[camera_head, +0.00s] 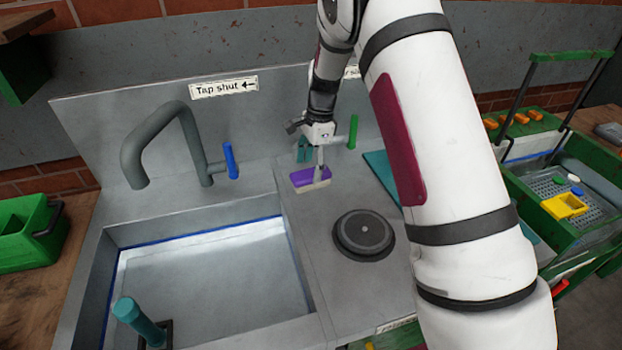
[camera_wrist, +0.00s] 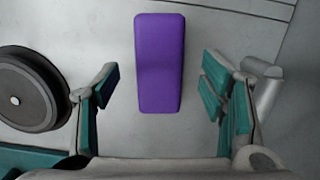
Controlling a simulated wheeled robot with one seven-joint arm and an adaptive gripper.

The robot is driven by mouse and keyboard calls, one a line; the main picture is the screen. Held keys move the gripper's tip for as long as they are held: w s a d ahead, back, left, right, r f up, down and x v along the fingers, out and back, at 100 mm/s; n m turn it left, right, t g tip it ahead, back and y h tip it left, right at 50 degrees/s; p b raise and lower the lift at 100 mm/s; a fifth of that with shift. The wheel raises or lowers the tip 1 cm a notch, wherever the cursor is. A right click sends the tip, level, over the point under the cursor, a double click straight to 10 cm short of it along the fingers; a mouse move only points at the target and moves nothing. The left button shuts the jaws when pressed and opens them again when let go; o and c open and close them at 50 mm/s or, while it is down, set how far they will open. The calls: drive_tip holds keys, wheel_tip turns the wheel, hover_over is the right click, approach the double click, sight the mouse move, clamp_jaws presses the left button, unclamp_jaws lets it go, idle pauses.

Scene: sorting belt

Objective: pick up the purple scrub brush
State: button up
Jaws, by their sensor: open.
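The purple scrub brush (camera_head: 311,177) lies on the grey counter right of the sink basin, its pale bristle side facing down. In the wrist view the purple block (camera_wrist: 160,60) is upright in the picture, centred ahead of and between the fingers. My gripper (camera_head: 314,155) is just behind and above the brush in the head view. In the wrist view my gripper (camera_wrist: 160,82) is open, with teal pads on either side of the brush and a gap on both sides. I cannot tell how high the fingertips are above the counter.
A dark round disc (camera_head: 363,235) sits on the counter nearby. A green lever (camera_head: 353,132) stands close behind my gripper. The tap (camera_head: 185,140) with its blue lever (camera_head: 230,160) rises left. A teal board (camera_head: 382,178) lies right, partly behind my arm.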

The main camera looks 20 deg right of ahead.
sight(311, 172)
wheel_tip(311, 172, down, 4)
drive_tip(key=shift+f, duration=0.1)
drive_tip(key=shift+c, duration=0.2)
drive_tip(key=c, duration=1.2)
drive_tip(key=shift+c, duration=0.2)
drive_tip(key=shift+r, duration=0.65)
wheel_tip(311, 172, up, 2)
drive_tip(key=shift+r, duration=0.15)
drive_tip(key=s+d, duration=0.2)
drive_tip(key=s, duration=0.2)
drive_tip(key=s+d+r, duration=0.1)
drive_tip(key=s+d, duration=0.2)
drive_tip(key=s, duration=0.2)
drive_tip(key=s+d, duration=0.2)
drive_tip(key=s, duration=0.3)
drive_tip(key=shift+d+r, duration=0.2)
drive_tip(key=shift+d, duration=0.15)
